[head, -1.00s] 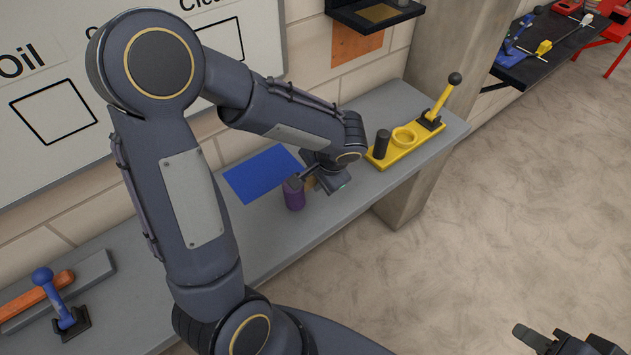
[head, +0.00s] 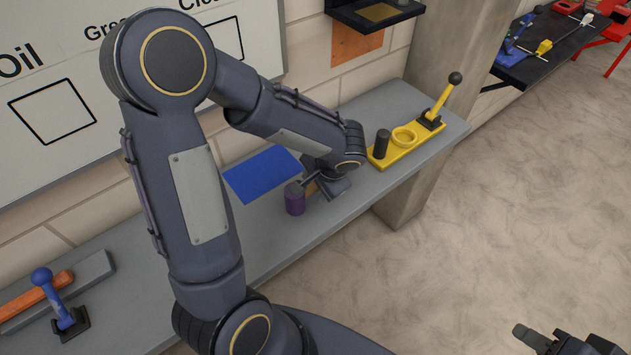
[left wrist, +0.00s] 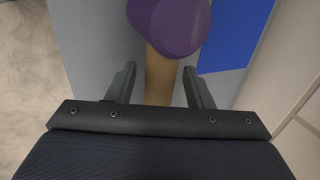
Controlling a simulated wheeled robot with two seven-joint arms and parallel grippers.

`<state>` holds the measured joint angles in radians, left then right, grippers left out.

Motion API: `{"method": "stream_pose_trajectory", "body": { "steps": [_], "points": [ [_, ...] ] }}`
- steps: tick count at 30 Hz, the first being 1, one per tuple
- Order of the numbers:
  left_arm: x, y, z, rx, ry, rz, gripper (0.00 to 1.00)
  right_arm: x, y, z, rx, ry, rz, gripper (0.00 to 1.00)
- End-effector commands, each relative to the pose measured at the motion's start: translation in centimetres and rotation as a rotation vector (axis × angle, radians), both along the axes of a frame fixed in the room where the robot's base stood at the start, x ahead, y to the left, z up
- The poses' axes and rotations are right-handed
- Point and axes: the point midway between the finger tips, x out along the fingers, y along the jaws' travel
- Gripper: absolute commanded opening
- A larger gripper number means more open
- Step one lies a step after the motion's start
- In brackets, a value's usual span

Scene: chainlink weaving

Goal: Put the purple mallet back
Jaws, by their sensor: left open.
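The purple mallet (head: 295,200) lies on the grey shelf, next to the blue rectangle (head: 262,174). In the left wrist view its purple head (left wrist: 168,24) is at the top and its tan handle (left wrist: 160,78) runs down between my fingers. My left gripper (head: 312,184) is low over the shelf at the mallet; in the left wrist view its two fingers (left wrist: 158,85) stand open on either side of the handle, with gaps showing. Part of the handle is hidden by the gripper. My right gripper (head: 565,345) is at the lower right edge, partly cut off, away from the shelf.
A yellow fixture (head: 405,145) with a black peg, a ring and a lever stands right of my left gripper. A blue lever (head: 55,298) and an orange bar (head: 38,288) are at the far left. A whiteboard (head: 60,60) hangs behind.

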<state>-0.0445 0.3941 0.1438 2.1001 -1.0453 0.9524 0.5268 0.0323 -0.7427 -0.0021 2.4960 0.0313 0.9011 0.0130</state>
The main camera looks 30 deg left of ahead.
Motion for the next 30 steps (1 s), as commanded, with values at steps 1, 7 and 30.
{"method": "stream_pose_trajectory", "body": {
  "steps": [1,7,30],
  "points": [
    [0.1,-0.3,0.8,-0.001,-0.010,-0.002,0.47,0.0,0.0,-0.2,0.000,0.000,0.000,0.36],
    [0.3,-2.5,3.6,-0.003,-0.009,-0.003,0.47,0.0,0.0,-1.2,0.000,0.001,0.000,0.36],
    [-13.4,-1.8,10.0,-0.545,-0.157,0.313,0.47,0.0,0.0,-1.1,0.000,0.000,0.000,0.36]
  ]
}}
